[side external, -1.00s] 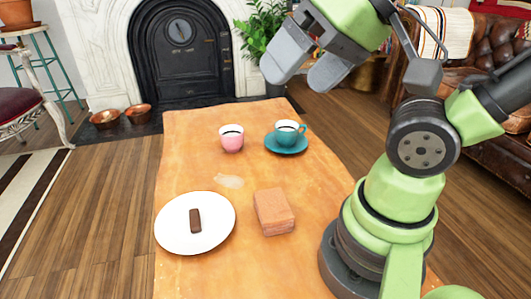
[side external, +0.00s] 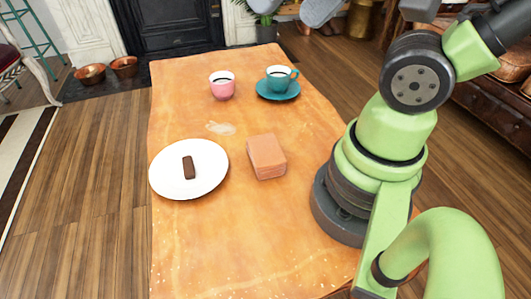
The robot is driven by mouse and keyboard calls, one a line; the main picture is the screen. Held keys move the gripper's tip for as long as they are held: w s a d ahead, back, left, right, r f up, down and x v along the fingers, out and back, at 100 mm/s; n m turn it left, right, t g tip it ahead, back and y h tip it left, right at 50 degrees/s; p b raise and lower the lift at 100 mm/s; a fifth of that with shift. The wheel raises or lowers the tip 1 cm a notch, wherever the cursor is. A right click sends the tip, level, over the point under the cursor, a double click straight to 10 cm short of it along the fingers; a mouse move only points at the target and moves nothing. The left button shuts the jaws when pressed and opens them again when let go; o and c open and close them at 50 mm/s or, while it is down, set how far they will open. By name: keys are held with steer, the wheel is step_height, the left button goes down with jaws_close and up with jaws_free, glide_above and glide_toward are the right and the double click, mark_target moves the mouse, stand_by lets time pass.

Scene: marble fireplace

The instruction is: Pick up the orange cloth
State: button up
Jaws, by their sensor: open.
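The orange cloth (side external: 266,156) is a folded, thick square block lying on the table, right of the white plate.
A white plate (side external: 215,181) holds a dark brown bar (side external: 189,167). Behind stand a pink cup (side external: 222,85) and a teal cup (side external: 281,78) on a teal saucer (side external: 278,95). A pale spill (side external: 220,128) lies on the orange-brown table (side external: 230,250), whose front is clear.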

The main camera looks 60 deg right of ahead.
steer(key=m+g+h, duration=0.2)
steer(key=m+g, duration=0.3)
steer(key=g, duration=0.2)
glide_above(265, 148)
step_height(265, 148, down, 20)
steer(key=shift+r, duration=0.1)
steer(key=shift+f, duration=5.2)
steer(key=c, duration=1.1)
steer(key=shift+o, duration=0.2)
steer(key=shift+r, duration=0.1)
step_height(265, 148, up, 10)
steer(key=shift+f, duration=0.1)
